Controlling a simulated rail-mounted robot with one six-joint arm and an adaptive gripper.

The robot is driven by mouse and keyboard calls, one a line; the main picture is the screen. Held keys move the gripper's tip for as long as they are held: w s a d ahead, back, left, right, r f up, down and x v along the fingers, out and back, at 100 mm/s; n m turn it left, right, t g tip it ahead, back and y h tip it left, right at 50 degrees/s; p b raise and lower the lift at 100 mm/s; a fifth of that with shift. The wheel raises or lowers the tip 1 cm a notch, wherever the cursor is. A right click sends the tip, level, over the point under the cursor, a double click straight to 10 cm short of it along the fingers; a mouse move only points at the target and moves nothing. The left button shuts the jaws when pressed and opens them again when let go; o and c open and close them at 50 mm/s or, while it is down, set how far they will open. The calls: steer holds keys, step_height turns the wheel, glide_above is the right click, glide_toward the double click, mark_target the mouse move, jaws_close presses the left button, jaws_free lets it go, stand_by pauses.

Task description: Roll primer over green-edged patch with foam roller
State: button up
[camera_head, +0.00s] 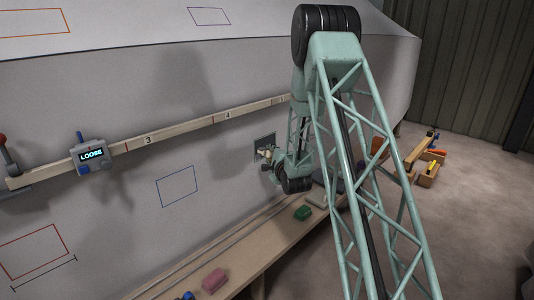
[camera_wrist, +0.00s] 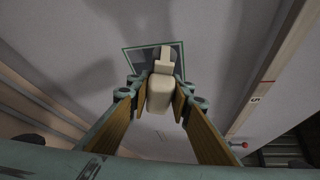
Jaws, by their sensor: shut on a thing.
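The green-edged patch (camera_wrist: 132,57) is on the hull wall, and its inside looks darker grey than the hull around it. It also shows in the head view (camera_head: 263,141), partly covered by my gripper. My gripper (camera_wrist: 160,88) is shut on the pale handle of the foam roller (camera_wrist: 159,97), between its two wooden-faced fingers. The roller's far end overlaps the patch in the wrist view; whether it touches the surface cannot be told. In the head view my gripper (camera_head: 268,157) is just below and in front of the patch, with the roller small and pale.
A numbered wooden rail (camera_head: 185,131) crosses the hull, carrying a box reading LOOSE (camera_head: 91,155). Blue (camera_head: 177,187) and red (camera_head: 35,252) outlines mark other patches. A bench (camera_head: 240,258) below holds a pink block (camera_head: 214,280) and a green block (camera_head: 303,213).

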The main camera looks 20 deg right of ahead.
steer(key=shift+s+d, duration=0.1)
steer(key=shift+s, duration=0.25)
steer(key=shift+s+d+r, duration=0.1)
steer(key=shift+s+d, duration=0.2)
steer(key=shift+s, duration=0.45)
steer(key=shift+s+d+f, duration=0.1)
steer(key=shift+s+d, duration=0.25)
steer(key=shift+s, duration=0.45)
steer(key=shift+s+d+r, duration=0.1)
steer(key=shift+s+d, duration=0.2)
steer(key=shift+s, duration=0.45)
steer(key=shift+s, duration=0.1)
steer(key=shift+s+d, duration=0.35)
steer(key=shift+s, duration=0.55)
steer(key=shift+s+d, duration=0.3)
steer(key=shift+s, duration=0.6)
steer(key=shift+d, duration=0.1)
